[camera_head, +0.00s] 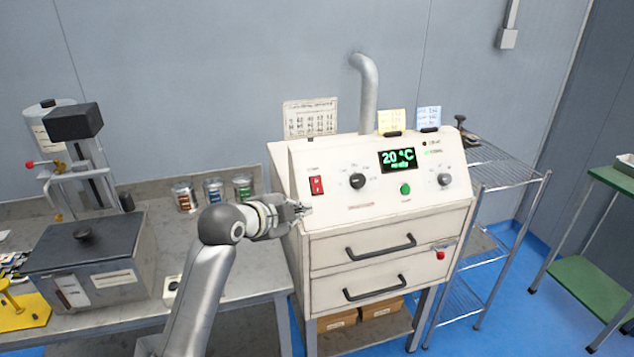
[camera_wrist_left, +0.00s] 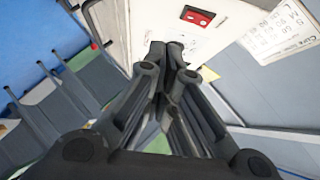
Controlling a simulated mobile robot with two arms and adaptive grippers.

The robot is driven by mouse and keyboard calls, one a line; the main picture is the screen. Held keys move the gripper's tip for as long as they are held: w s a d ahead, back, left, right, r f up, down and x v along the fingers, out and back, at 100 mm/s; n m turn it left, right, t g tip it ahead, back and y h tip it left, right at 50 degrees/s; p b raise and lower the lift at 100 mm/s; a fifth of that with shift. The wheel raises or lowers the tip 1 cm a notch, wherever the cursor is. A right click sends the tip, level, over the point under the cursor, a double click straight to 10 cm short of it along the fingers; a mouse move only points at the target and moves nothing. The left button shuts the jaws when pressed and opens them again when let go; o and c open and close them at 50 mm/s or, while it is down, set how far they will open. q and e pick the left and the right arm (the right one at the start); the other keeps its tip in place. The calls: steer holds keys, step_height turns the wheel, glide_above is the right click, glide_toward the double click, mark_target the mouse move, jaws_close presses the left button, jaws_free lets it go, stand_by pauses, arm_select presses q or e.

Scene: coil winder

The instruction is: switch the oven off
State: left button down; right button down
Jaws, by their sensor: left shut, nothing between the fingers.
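The oven (camera_head: 383,221) is a cream cabinet with a sloped control panel and two drawers with dark handles. Its red rocker switch (camera_head: 316,185) is at the left of the panel; the switch also shows in the left wrist view (camera_wrist_left: 198,16). My left gripper (camera_head: 304,209) is shut and empty, just below and left of the switch, close to the panel's left edge. In the wrist view its fingertips (camera_wrist_left: 166,48) are together, apart from the switch. My right gripper is not in view.
A bench (camera_head: 253,262) on the left holds several small jars, a lidded grey box (camera_head: 95,260) and a press. A wire rack (camera_head: 500,165) stands right of the oven.

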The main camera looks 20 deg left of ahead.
mark_target(317, 185)
arm_select(q)
steer(key=shift+m+t, duration=0.6)
steer(key=shift+m, duration=0.1)
steer(key=r, duration=0.1)
steer(key=w+r, duration=0.1)
steer(key=r, duration=0.1)
steer(key=w+r, duration=0.1)
steer(key=shift+w+a+r, duration=0.15)
steer(key=shift+a+r, duration=0.15)
steer(key=shift+r, duration=0.05)
steer(key=shift+a+f+p+x, duration=0.2)
steer(key=shift+a+p+x, duration=0.3)
steer(key=shift+x, duration=1.65)
steer(key=shift+a+f+p+x, duration=0.2)
steer(key=shift+p+x, duration=0.45)
steer(key=shift+x, duration=1.5)
steer(key=shift+a+f+p+x, duration=0.15)
steer(key=shift+a+p+x, duration=0.35)
steer(key=shift+x, duration=1.65)
steer(key=shift+w+h, duration=0.15)
steer(key=shift+h, duration=0.15)
